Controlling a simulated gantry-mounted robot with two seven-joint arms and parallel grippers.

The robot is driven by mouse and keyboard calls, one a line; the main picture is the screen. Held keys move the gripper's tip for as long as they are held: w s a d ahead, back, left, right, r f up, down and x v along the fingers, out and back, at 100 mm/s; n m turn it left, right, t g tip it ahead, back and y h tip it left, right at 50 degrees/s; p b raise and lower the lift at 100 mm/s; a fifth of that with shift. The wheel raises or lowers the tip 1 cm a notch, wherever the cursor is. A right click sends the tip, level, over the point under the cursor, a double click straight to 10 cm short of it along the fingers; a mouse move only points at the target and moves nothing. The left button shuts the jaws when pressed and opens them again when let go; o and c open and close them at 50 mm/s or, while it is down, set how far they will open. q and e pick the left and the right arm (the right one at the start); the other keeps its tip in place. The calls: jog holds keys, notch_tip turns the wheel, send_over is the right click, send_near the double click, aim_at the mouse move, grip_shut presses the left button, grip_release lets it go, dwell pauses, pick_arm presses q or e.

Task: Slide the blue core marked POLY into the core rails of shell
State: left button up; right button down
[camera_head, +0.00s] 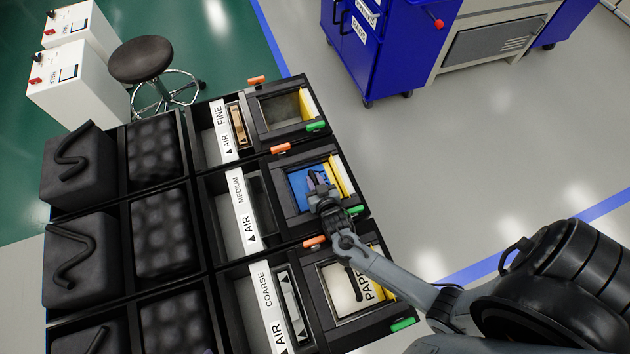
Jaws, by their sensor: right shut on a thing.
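The blue core (298,191) shows at the window of the middle shell (281,213), in the row labelled MEDIUM. Its marking is covered or too small to read. My right gripper (317,188) comes in from the lower right and is shut on the blue core, over its right part. The gripper hides much of the core and of the shell's right side. I cannot tell how the core sits against the core rails. A yellow strip (341,176) runs along the shell's right inner side. My left gripper is not in view.
The shell at the front (308,289), labelled COARSE, holds a pale core marked PAPER (348,291). The FINE shell (258,119) is at the back. Orange and green tabs stick out from the shells. Black foam blocks (160,153) stand left.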

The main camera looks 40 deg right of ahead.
jog(key=shift+w, duration=0.1)
jog(key=c, duration=0.9)
grip_release()
jog(key=shift+f, duration=0.15)
jog(key=r+p, duration=0.2)
jog(key=r, duration=0.1)
jog(key=s+r+p, duration=0.1)
jog(key=r, duration=0.1)
jog(key=shift+d, duration=0.25)
jog(key=s+d+r+p, duration=0.1)
jog(key=s+r, duration=0.1)
jog(key=s, duration=0.1)
jog(key=s+d+r+p, duration=0.1)
jog(key=s+d+r, duration=0.1)
jog(key=s, duration=0.1)
jog(key=s+d+r+p, duration=0.2)
jog(key=s, duration=0.1)
jog(key=shift+s+r, duration=0.15)
jog(key=shift+s, duration=0.1)
